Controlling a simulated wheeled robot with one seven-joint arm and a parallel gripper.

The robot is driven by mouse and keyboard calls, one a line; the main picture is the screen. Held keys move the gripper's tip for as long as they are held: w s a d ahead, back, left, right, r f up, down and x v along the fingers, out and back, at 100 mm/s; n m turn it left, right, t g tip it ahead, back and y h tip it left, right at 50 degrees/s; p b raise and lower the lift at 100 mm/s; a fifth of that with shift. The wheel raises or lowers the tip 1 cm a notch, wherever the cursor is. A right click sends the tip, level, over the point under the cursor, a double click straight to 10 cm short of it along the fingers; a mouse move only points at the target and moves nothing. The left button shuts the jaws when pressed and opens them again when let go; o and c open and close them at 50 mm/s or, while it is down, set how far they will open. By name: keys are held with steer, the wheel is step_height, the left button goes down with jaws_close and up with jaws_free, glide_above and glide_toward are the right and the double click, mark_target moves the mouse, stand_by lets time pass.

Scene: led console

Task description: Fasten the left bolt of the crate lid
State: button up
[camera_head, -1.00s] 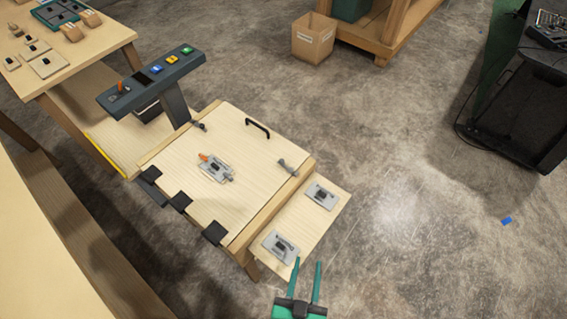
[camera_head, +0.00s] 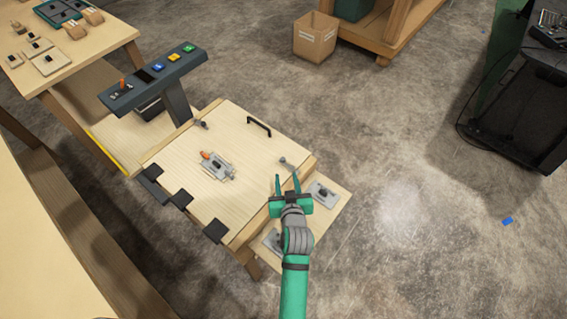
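The crate lid (camera_head: 232,185) is a pale wooden panel with a black handle (camera_head: 259,126) along its far edge. One small dark bolt (camera_head: 202,124) sits at the lid's upper-left corner. Another small grey bolt (camera_head: 284,161) sits at its right edge. Whether either bolt is fastened is too small to tell. My gripper (camera_head: 286,175) is green, with its two fingers apart and nothing visible between them. It appears over the lid's right edge, just below the right-edge bolt in the picture. I cannot tell whether it touches anything.
A grey latch plate with an orange tip (camera_head: 215,165) is mid-lid. Black hinge blocks (camera_head: 181,200) line the lid's lower-left edge. A side shelf (camera_head: 332,210) holds two grey plates, one partly hidden by my arm. A dark console (camera_head: 155,80) with coloured buttons stands upper left.

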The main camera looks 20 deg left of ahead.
mark_target(283, 160)
steer(key=x, duration=1)
steer(key=shift+w+a, duration=0.1)
steer(key=shift+w, duration=0.05)
steer(key=shift+c, duration=0.4)
jaws_close()
